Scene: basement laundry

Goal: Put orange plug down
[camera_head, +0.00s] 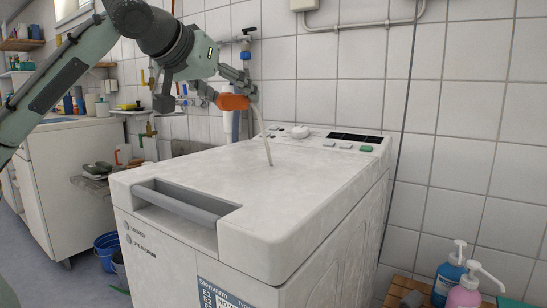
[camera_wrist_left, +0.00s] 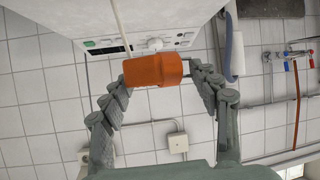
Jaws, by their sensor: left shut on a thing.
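The orange plug (camera_head: 232,102) is in my left gripper (camera_head: 246,97), held in the air above the back left part of the white washing machine's top (camera_head: 230,180). In the left wrist view the plug (camera_wrist_left: 153,72) sits between both fingers of my left gripper (camera_wrist_left: 158,82), which are shut on it. A pale cable (camera_head: 261,135) runs down from the plug to the machine's top. My right gripper is in neither view.
The machine's control panel (camera_head: 335,143) with a white knob (camera_head: 300,132) lies along its back edge, near the tiled wall. Soap bottles (camera_head: 448,274) stand at the lower right. A blue bucket (camera_head: 107,250) stands on the floor at the left. The machine's top is mostly clear.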

